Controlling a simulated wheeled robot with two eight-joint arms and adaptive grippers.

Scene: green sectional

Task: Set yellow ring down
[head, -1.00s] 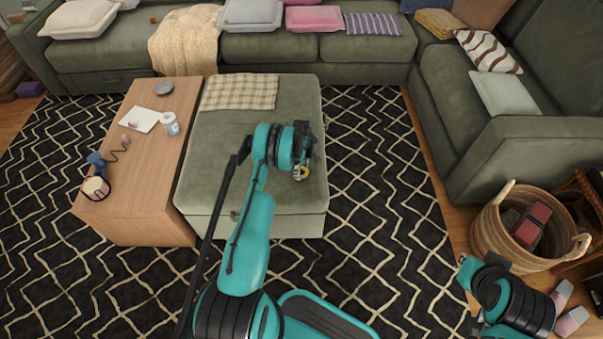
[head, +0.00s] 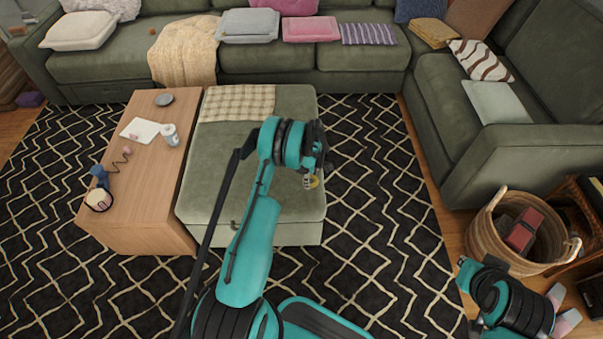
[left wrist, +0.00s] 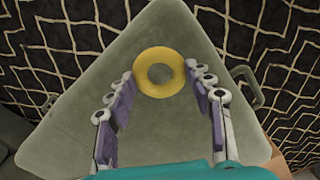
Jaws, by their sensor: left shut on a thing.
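The yellow ring (left wrist: 160,72) is held between the fingertips of my left gripper (left wrist: 159,76), one finger on each side of it.
A wooden table section (head: 150,190) left of the ottoman bears a cup (head: 170,135), a paper (head: 140,130) and other small items. A checked cloth (head: 235,102) covers the ottoman's back. A wicker basket (head: 480,240) stands at the right. The ottoman's middle is clear.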

